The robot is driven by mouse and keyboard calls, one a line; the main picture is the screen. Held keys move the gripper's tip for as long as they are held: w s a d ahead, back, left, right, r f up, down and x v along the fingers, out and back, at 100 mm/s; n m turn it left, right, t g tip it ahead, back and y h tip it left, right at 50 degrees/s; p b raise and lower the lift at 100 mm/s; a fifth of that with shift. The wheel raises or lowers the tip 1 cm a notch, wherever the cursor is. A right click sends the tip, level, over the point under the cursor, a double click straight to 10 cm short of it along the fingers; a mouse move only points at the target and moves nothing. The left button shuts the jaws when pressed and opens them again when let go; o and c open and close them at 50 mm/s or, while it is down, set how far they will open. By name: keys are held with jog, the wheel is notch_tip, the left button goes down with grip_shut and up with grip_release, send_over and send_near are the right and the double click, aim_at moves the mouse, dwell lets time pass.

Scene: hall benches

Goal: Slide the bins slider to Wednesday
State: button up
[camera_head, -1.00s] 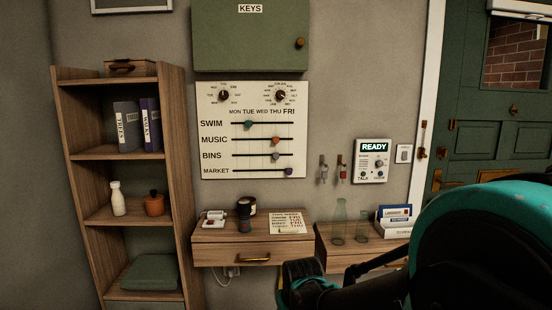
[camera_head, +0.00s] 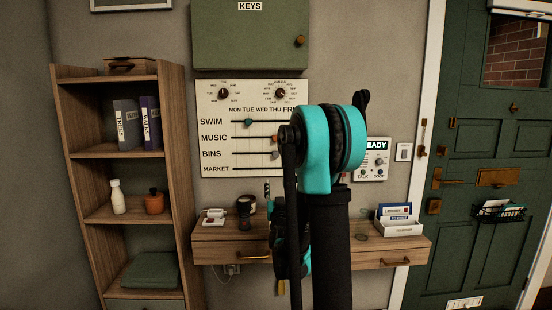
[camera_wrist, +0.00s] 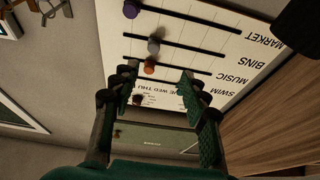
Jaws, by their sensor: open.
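The slider board (camera_head: 215,105) hangs on the wall. Its BINS slider has a grey knob (camera_head: 275,154), in line with THU on the day row, right of WED. In the wrist view the board is upside down; the grey BINS knob (camera_wrist: 153,46) shows between the purple MARKET knob (camera_wrist: 131,9) and orange MUSIC knob (camera_wrist: 149,67). My gripper (camera_wrist: 160,72) is open, its fingers spread, with the orange knob appearing between the tips and the grey knob just beyond. I cannot tell the distance to the board. In the head view my arm hides the board's lower right.
The green KEYS cabinet (camera_head: 250,40) is above the board. Below is a wooden drawer shelf (camera_head: 215,252) with a dark cylinder (camera_head: 244,207) and a card holder (camera_head: 398,225). A tall bookshelf (camera_head: 85,190) stands left; a green door (camera_head: 480,150) is right.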

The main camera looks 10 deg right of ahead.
aim_at(276, 155)
jog(key=shift+t, duration=0.3)
jog(key=x, duration=1.2)
jog(key=d+r+x, duration=0.1)
jog(key=x, duration=0.5)
jog(key=shift+s, duration=0.3)
grip_shut()
